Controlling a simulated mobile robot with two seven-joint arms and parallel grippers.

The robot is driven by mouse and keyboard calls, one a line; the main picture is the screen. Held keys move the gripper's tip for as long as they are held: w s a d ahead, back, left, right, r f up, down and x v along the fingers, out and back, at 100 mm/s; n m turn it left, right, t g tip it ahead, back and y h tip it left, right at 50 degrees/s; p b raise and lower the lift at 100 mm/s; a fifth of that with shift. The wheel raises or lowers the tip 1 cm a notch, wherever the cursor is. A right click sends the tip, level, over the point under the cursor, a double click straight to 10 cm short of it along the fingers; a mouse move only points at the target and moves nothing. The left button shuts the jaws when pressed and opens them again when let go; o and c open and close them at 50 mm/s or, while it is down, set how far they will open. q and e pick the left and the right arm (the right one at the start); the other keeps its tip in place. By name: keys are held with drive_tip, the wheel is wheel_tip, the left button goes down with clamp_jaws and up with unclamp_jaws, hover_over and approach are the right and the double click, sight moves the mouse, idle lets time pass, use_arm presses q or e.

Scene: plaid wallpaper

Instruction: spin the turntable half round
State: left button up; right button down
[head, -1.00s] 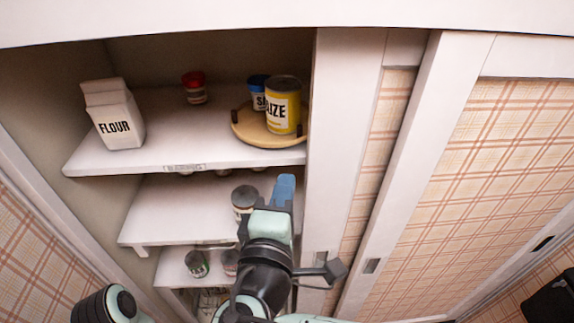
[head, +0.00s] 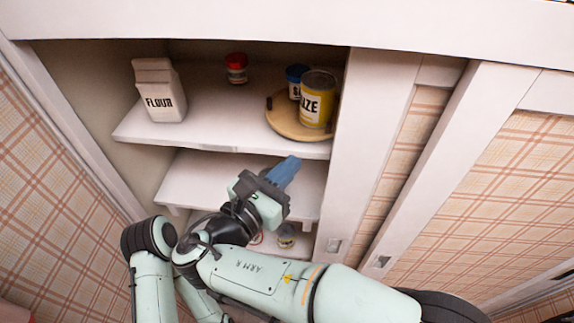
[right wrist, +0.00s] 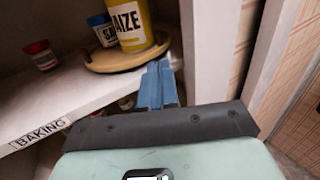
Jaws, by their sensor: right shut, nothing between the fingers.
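The turntable (head: 284,124) is a round wooden disc with small pegs on its rim, on the top shelf at its right end. A yellow can (head: 317,100) with a label reading "IZE" or "AIZE" stands on it, with a smaller blue-lidded jar (head: 295,82) behind. My right gripper (head: 287,168) is shut and empty, its blue fingers below and in front of the shelf edge in the head view. In the right wrist view the fingertips (right wrist: 158,68) point up towards the turntable's near right rim (right wrist: 120,62); contact cannot be told. My left gripper is out of view.
The top shelf (head: 215,130) also bears a flour carton (head: 159,90) at left and a red-lidded jar (head: 236,68) at the back. A white door frame (head: 365,150) stands close right of the turntable. Lower shelves hold jars, partly hidden by my arm.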

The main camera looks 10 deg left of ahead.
sight(323, 150)
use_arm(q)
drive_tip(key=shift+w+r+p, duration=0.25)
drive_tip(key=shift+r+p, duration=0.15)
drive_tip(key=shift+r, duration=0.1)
use_arm(e)
drive_tip(key=x, duration=1)
drive_tip(key=shift+w+d, duration=0.15)
drive_tip(key=shift+w, duration=0.05)
drive_tip(key=shift+w+d+r+p, duration=0.2)
drive_tip(key=shift+d+p, duration=0.25)
drive_tip(key=shift+d, duration=0.2)
drive_tip(key=shift+w+f, duration=0.1)
drive_tip(key=shift+f, duration=0.15)
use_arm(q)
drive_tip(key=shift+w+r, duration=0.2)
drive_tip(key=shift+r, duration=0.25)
use_arm(e)
drive_tip(key=shift+a, duration=0.1)
